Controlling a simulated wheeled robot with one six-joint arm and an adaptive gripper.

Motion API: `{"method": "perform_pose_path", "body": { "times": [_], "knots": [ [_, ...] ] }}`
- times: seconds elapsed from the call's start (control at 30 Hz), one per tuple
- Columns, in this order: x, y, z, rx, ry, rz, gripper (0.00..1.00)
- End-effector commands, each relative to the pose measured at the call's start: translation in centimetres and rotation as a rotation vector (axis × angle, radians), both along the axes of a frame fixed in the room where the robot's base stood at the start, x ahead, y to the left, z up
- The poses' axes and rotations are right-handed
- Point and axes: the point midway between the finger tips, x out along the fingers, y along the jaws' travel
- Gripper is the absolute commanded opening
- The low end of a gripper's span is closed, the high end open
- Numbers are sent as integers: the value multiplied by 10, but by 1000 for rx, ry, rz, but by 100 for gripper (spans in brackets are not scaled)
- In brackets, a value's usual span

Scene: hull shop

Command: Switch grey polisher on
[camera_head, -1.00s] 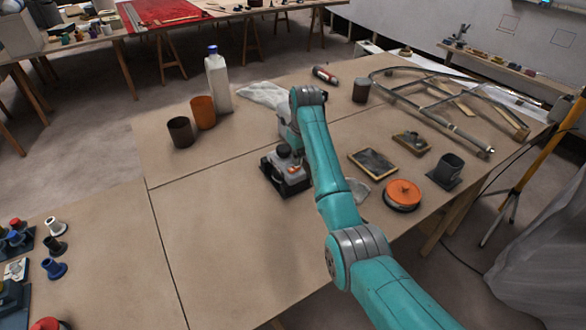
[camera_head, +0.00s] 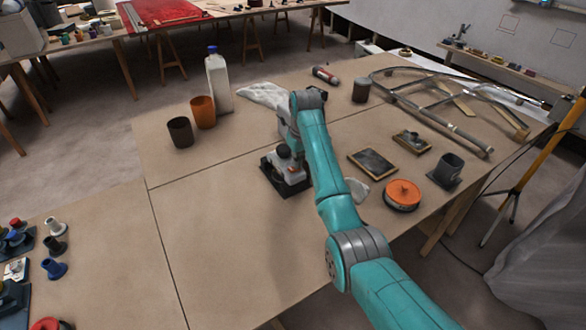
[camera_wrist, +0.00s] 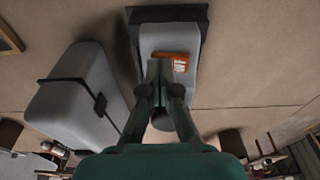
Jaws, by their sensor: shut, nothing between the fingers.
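The grey polisher (camera_wrist: 171,40), a grey-bodied machine with a dark base, stands on the table; it also shows in the head view (camera_head: 285,175), partly behind my arm. An orange patch, seemingly its switch (camera_wrist: 181,62), lies on its top in the wrist view. My gripper (camera_wrist: 159,66) is shut and empty, its fingertips over the polisher at the left edge of the orange patch. I cannot tell whether they touch it. The fingertips hide part of the patch, and its on or off state cannot be read.
A grey rounded case with a dark band (camera_wrist: 75,97) lies beside the polisher in the wrist view. A white bottle (camera_head: 218,82), an orange cup (camera_head: 203,112) and a dark cup (camera_head: 180,132) stand behind left. An orange round tin (camera_head: 402,195) is at right.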

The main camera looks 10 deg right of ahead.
Motion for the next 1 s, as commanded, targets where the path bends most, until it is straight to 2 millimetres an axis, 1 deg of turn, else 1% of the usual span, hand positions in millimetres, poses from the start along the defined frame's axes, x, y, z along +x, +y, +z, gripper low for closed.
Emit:
{"method": "perform_pose_path", "body": {
  "times": [0.17,1.0],
  "knots": [
    [0,0,7,0,0,0,0],
    [0,0,64,0,0,0,0]
  ]
}}
